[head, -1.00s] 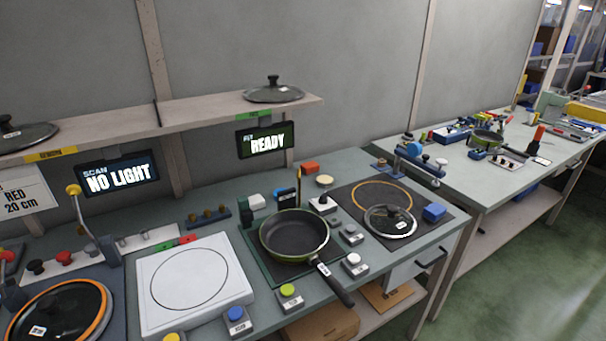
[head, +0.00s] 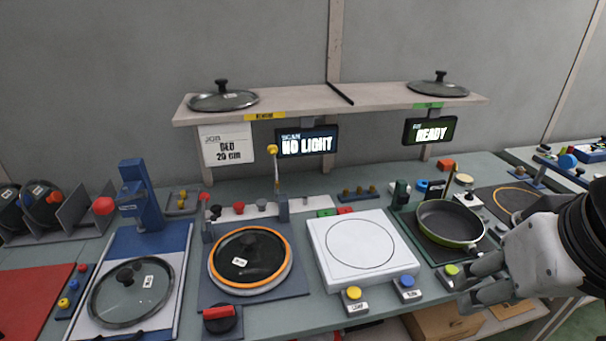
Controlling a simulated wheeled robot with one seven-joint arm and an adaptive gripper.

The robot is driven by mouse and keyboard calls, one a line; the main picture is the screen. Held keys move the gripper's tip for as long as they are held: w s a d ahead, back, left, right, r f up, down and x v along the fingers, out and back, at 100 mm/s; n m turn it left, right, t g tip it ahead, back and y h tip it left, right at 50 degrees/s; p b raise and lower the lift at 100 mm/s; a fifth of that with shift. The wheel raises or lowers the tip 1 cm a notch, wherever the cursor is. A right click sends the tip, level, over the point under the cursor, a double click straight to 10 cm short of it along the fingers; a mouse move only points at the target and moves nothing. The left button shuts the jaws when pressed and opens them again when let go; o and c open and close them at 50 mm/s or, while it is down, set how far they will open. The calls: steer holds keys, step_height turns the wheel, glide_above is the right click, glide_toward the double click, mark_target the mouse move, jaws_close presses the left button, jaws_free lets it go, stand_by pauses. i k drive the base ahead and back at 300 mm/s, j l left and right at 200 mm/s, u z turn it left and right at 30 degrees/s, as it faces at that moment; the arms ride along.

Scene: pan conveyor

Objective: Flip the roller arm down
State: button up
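A thin upright arm with a yellow knob (head: 273,150) stands at the back of the scan station in the head view; it looks like the roller arm, and it is raised. My gripper (head: 466,288) is at the right, well away from the arm, in front of the green pan (head: 474,243). Its fingers point left, appear spread apart and hold nothing visible.
A white square plate (head: 318,240) lies between the station and my gripper, with yellow (head: 353,293) and blue (head: 407,282) buttons in front. A shelf (head: 300,100) and the NO LIGHT screen (head: 307,142) are behind the raised arm. A blue press (head: 143,195) stands left.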

mark_target(271, 150)
steer(key=u, duration=0.9)
steer(key=i+l+u, duration=0.85)
steer(key=i+l, duration=0.2)
steer(key=l, duration=0.25)
